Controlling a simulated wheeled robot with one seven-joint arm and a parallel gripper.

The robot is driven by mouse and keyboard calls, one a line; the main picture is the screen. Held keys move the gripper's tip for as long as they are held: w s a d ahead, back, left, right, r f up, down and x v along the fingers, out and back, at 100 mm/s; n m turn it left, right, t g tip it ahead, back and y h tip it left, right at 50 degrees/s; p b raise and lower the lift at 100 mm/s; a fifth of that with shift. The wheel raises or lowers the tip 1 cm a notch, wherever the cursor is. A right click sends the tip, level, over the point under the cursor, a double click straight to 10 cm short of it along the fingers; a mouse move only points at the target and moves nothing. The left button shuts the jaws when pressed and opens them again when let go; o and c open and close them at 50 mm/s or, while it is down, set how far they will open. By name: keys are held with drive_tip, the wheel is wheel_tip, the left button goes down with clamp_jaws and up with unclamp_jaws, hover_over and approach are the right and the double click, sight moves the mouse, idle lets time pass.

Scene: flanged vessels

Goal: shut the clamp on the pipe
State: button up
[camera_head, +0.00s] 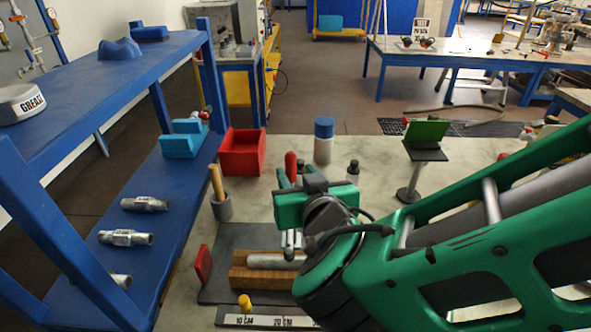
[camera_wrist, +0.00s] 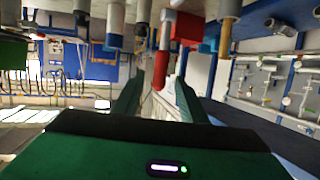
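A grey metal pipe (camera_head: 268,261) lies on a wooden block (camera_head: 243,284) on a dark mat on the bench. A red handle (camera_head: 291,162), which looks like the clamp's lever, stands upright just beyond my gripper (camera_head: 290,180). The rest of the clamp is mostly hidden behind my gripper and arm; small metal posts show above the pipe. In the wrist view, the red handle (camera_wrist: 162,60) lies in line with the gap between my green fingers (camera_wrist: 158,95). The fingers are apart. I cannot tell whether they touch the handle.
A green-topped stand (camera_head: 409,190) is right. A blue shelf with fittings (camera_head: 126,238) borders the left. A ruler strip (camera_head: 270,321) lies in front.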

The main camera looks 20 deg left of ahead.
drive_tip(key=v, duration=0.7)
drive_tip(key=shift+d, duration=0.1)
